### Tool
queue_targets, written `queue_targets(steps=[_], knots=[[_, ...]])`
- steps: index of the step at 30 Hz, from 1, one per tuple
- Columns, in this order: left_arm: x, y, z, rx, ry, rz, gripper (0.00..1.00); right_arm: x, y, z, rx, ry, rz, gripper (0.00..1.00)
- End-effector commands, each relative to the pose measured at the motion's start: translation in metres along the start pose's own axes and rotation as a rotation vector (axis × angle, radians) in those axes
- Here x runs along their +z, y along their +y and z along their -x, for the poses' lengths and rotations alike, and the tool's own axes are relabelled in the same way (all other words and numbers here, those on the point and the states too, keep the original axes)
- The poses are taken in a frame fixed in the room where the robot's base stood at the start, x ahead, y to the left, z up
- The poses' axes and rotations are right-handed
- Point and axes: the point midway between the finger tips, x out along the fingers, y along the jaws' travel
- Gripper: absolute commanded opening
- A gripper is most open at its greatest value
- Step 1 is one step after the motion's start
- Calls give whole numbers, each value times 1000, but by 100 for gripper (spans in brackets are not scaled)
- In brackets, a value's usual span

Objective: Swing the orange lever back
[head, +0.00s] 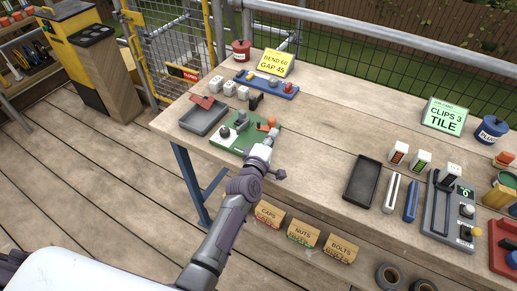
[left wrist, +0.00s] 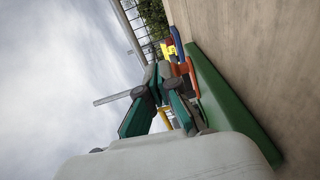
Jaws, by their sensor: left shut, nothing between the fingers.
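The green base (head: 232,139) lies near the front left of the workbench, with grey fittings on top. The orange lever (head: 267,125) is at its right end. My left gripper (head: 272,134) is over that end, close to the lever. In the left wrist view the orange lever (left wrist: 184,69) shows just past the fingers, and the green base (left wrist: 228,100) runs along their right side. The gripper's fingers (left wrist: 172,82) look closed, with nothing held. I cannot tell whether they touch the lever. My arm and hand hide part of the base.
A dark tray (head: 203,117) sits left of the base, with white blocks (head: 229,88) and a blue rack (head: 266,83) behind. A yellow sign (head: 276,63) stands farther back. A black tray (head: 361,181) lies right; the bench between is clear.

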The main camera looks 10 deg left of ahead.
Motion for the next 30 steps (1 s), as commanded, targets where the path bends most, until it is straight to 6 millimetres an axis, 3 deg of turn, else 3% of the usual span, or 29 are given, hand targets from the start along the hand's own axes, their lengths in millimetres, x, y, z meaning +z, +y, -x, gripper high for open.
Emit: queue_targets(steps=[6,12,30], knots=[[0,0,46,-1,1,1,0,0,-1,0,-1,0,0,0],[0,0,69,-1,-1,0,0,0,-1,0,-1,0,-1,0],[0,0,72,0,0,0,0,0,-2,0,-2,0,-1,0]])
